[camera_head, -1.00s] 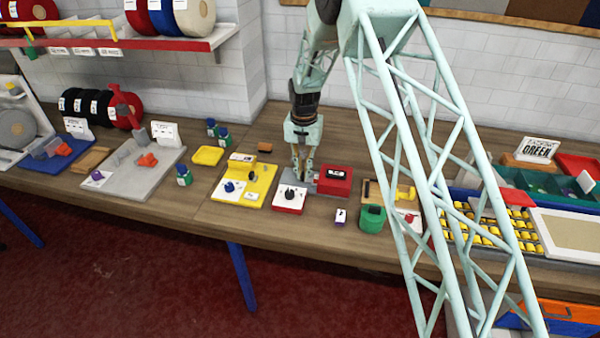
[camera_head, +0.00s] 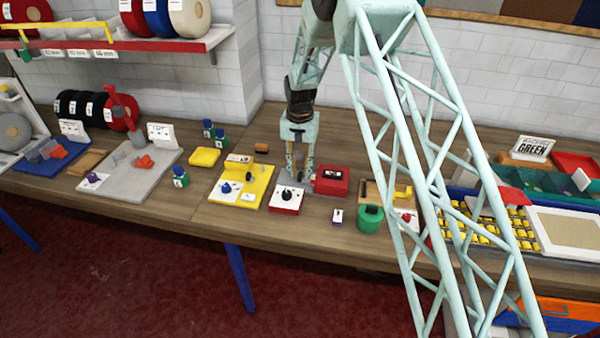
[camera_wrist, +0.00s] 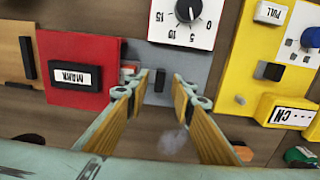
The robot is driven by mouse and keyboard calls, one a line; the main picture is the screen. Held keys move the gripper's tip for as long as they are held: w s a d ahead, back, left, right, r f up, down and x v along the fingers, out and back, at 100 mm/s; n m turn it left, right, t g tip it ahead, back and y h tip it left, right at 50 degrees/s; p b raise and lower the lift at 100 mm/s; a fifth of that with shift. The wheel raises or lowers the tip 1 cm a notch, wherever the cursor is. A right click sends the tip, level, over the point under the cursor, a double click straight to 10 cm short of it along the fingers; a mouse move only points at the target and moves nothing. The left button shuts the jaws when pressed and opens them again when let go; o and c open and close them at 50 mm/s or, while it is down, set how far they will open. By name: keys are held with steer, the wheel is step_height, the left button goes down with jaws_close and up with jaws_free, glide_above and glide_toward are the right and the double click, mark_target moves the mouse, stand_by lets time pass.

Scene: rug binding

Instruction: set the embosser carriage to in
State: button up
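The embosser appears to be the red block (camera_wrist: 75,75) with a white MARK label, joined to a grey plate (camera_wrist: 186,66). It also shows in the head view as a red block (camera_head: 331,180). A small dark upright tab (camera_wrist: 160,80), perhaps the carriage handle, stands on the grey plate. My gripper (camera_wrist: 158,82) is open, pointing down over the plate, with one finger on each side of the tab. Gaps show between the tab and both fingertips. In the head view, my gripper (camera_head: 300,172) is behind the white dial panel, left of the red block.
The dial panel (camera_head: 287,198) stands close in front of my gripper. A yellow station (camera_head: 262,190) with a blue knob is to the left. Bare table lies in front.

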step_height(320, 180, up, 11)
stand_by(0.6)
steer(key=shift+f, duration=0.1)
steer(key=shift+c, duration=0.5)
